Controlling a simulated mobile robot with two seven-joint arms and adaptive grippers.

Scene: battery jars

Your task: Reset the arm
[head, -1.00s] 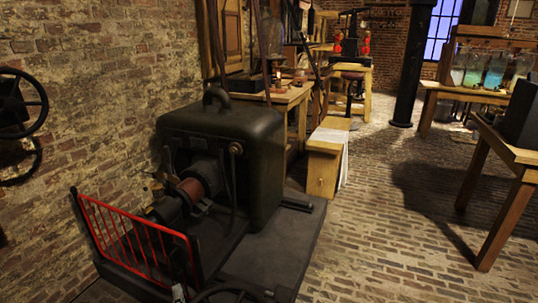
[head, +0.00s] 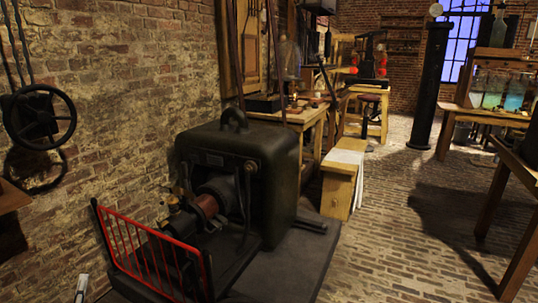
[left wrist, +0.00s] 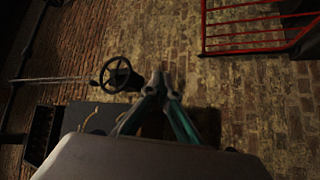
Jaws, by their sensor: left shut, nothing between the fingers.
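A small pale grey part of my left gripper (head: 82,287) shows at the bottom left edge of the head view, left of the red railing. In the left wrist view my left gripper (left wrist: 161,78) has its teal-and-grey fingers drawn together at the tips, shut and empty. It points toward the brick wall, with no object touching it that I can see. My right gripper is not in view. The battery jars (head: 492,97), with blue-green liquid, stand on a wooden table at the far right.
A red railing (head: 150,250) fronts a dark green machine (head: 270,165) by the brick wall. A black handwheel (head: 40,117) is mounted on the wall at left; a handwheel also shows in the left wrist view (left wrist: 117,75). Brick floor (head: 390,220) is open right of the machine.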

